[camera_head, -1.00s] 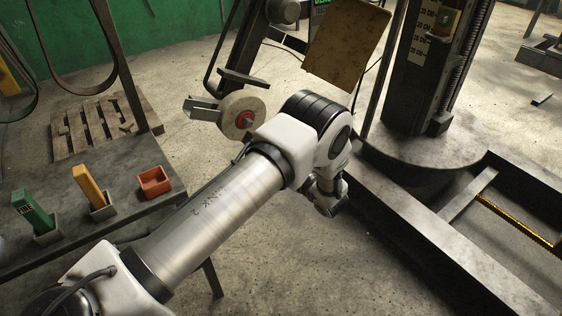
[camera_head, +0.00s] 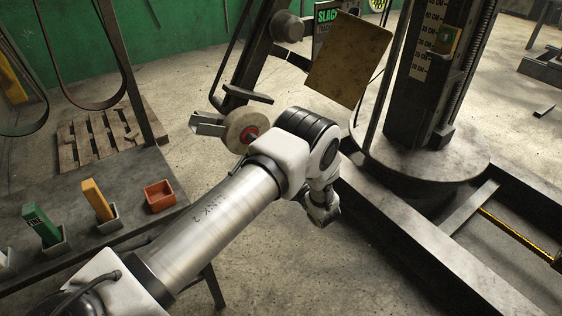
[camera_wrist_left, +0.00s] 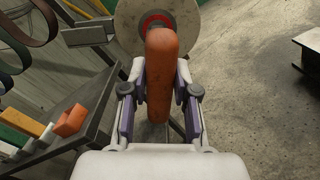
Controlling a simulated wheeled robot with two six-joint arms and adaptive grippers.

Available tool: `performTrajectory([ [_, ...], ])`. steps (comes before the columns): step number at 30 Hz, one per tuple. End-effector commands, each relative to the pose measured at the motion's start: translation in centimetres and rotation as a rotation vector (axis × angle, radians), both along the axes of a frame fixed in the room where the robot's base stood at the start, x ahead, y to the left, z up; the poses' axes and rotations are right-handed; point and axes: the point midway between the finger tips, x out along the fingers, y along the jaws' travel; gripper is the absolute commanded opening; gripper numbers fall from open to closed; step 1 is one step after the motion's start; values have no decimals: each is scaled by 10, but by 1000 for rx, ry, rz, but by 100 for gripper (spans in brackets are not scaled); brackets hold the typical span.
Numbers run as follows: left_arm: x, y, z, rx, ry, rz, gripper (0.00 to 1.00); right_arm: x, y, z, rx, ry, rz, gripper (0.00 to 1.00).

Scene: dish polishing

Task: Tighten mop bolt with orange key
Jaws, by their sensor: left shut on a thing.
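The mop is a pale round polishing wheel (camera_head: 240,128) with a red hub (camera_head: 249,134) at its centre, where the bolt sits. In the left wrist view the wheel (camera_wrist_left: 129,22) is straight ahead, and its red hub (camera_wrist_left: 156,20) shows partly behind the key. My left gripper (camera_wrist_left: 158,78) is shut on the orange key (camera_wrist_left: 160,105), whose thick handle stands between the fingers. The key's far end points toward the hub; whether it touches the bolt is hidden. In the head view my gripper and the key are hidden behind my arm. My right gripper is not in view.
A dark table (camera_head: 125,245) at left carries a green block (camera_head: 42,224), a yellow block (camera_head: 98,200) in holders, and an empty red-orange holder (camera_head: 160,195). A tan plate (camera_head: 348,60) hangs right of the wheel. A dark column (camera_head: 430,85) stands on a frame at right.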

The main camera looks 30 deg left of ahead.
Motion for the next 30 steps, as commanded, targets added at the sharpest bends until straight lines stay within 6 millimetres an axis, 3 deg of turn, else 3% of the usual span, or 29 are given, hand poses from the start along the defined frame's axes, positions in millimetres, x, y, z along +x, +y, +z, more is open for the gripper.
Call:
performTrajectory([
  [2,0,2,3,-40,-97,-3,0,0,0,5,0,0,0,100],
  [3,2,7,-1,-38,-91,-2,0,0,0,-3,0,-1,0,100],
  [9,6,14,1,-35,-86,-3,0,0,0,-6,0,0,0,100],
  [30,6,11,5,-34,-85,4,0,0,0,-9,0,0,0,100],
])
